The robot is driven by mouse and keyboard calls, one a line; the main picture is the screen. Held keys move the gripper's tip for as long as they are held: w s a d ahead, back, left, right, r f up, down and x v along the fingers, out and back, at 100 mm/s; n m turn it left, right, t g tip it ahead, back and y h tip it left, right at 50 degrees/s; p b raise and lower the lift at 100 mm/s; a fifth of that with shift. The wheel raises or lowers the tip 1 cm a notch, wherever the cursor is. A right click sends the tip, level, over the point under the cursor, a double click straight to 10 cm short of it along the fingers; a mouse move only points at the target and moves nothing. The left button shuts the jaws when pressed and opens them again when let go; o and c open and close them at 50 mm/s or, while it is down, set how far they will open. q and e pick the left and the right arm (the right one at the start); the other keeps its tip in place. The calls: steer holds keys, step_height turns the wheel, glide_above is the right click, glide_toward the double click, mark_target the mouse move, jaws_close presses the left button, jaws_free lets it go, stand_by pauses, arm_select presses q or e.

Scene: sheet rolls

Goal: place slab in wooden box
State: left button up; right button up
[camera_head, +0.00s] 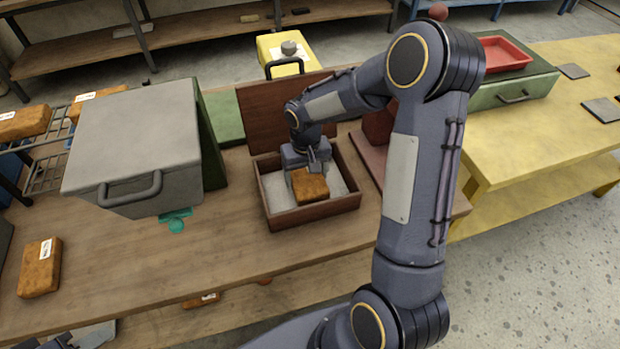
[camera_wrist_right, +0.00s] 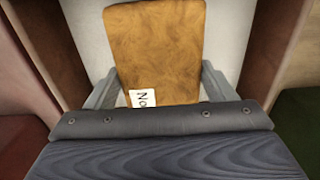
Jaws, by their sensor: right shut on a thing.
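The wooden box (camera_head: 263,205) stands open on the table, its lid tilted up at the back and its floor pale. My right gripper (camera_head: 309,178) is inside the box's opening, shut on an orange-brown slab (camera_head: 311,188). In the right wrist view the slab (camera_wrist_right: 160,50) with a white label sits between the fingers (camera_wrist_right: 158,92), over the pale floor between the box walls. I cannot tell whether the slab touches the floor. Another slab (camera_head: 40,268) lies on the table at the left. A dark part at the bottom left edge may be my left gripper; its jaws are not clear.
A grey case (camera_head: 135,140) with a handle stands left of the box. A dark red object (camera_head: 378,128) is close to the box's right. A yellow table (camera_head: 540,125) with a green case and red tray (camera_head: 503,55) is at right. The table front is mostly clear.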

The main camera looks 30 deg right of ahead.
step_height(320, 180, down, 2)
steer(key=shift+f+b, duration=0.1)
steer(key=shift+b, duration=0.2)
steer(key=shift+s+a+r, duration=0.15)
steer(key=shift+a+r, duration=0.2)
steer(key=shift+r, duration=0.05)
steer(key=shift+d+f, duration=0.2)
steer(key=o, duration=0.8)
steer(key=shift+f, duration=0.15)
steer(key=o, duration=0.5)
steer(key=shift+a, duration=0.1)
